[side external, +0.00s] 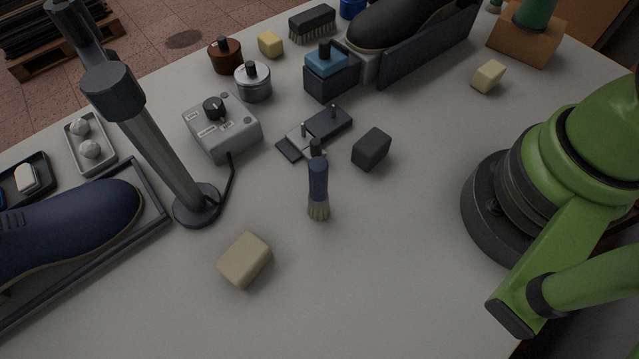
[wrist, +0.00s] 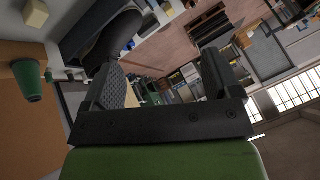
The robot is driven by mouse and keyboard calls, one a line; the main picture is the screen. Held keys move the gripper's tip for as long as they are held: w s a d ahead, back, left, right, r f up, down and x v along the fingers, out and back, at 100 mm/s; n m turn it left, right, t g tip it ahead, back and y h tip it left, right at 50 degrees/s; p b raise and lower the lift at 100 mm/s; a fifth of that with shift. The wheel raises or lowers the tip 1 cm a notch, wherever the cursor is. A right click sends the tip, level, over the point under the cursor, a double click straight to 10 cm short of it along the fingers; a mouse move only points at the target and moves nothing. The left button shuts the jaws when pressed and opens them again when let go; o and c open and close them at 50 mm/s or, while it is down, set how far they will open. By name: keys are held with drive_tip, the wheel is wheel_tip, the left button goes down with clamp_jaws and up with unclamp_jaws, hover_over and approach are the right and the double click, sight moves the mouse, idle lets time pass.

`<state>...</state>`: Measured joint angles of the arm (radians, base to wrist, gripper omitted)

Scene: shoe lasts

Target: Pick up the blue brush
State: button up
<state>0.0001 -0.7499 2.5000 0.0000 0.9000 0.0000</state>
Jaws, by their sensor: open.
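The blue brush (side external: 318,188) is on the table near the middle in the side external view. It has a blue handle, a dark tip pointing to the back, and pale bristles toward the front. My gripper is outside the side external view, where only parts of my green arm show at the right. In the wrist view my gripper (wrist: 165,85) is open, its two dark fingers spread apart with nothing between them. It faces out across the room, and the brush is not in that view.
A beige block (side external: 245,260) lies front left of the brush, and a dark block (side external: 371,149) behind it to the right. A grey control box (side external: 222,126) and a lamp-like post (side external: 160,150) stand left. A blue shoe (side external: 70,225) lies far left. The table's front middle is clear.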

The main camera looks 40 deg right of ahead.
drive_tip(key=c, duration=0.6)
drive_tip(key=n+g+h, duration=0.2)
drive_tip(key=n+g, duration=0.5)
drive_tip(key=n, duration=2.3)
hover_over(318, 163)
wheel_tip(318, 163, down, 14)
drive_tip(key=shift+d, duration=0.1)
wheel_tip(318, 163, down, 4)
drive_tip(key=shift+s+f, duration=0.1)
drive_tip(key=shift+f, duration=3)
